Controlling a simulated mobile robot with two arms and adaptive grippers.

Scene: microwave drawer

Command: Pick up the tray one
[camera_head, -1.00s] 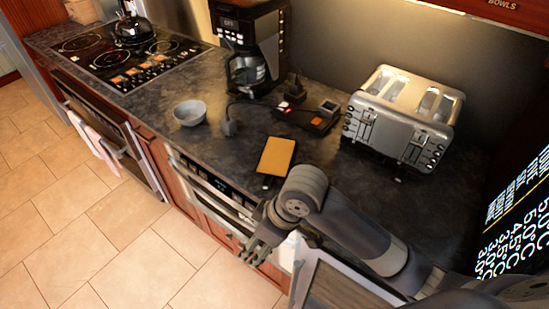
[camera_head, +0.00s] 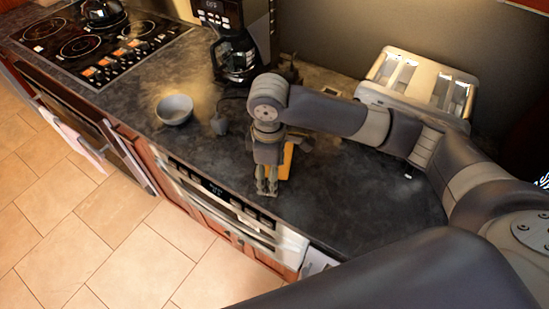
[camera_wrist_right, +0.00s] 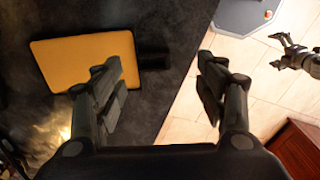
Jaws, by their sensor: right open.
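The likely tray is a flat orange-yellow board (camera_head: 287,160) on the dark counter, partly hidden behind my right gripper (camera_head: 266,192) in the head view.
A grey bowl (camera_head: 174,109) stands left of the board, a coffee maker (camera_head: 238,50) behind it. A toaster (camera_head: 415,85) stands at the back right. The counter's front edge runs above a built-in appliance (camera_head: 220,200). Bare counter (camera_head: 370,200) lies to the right.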

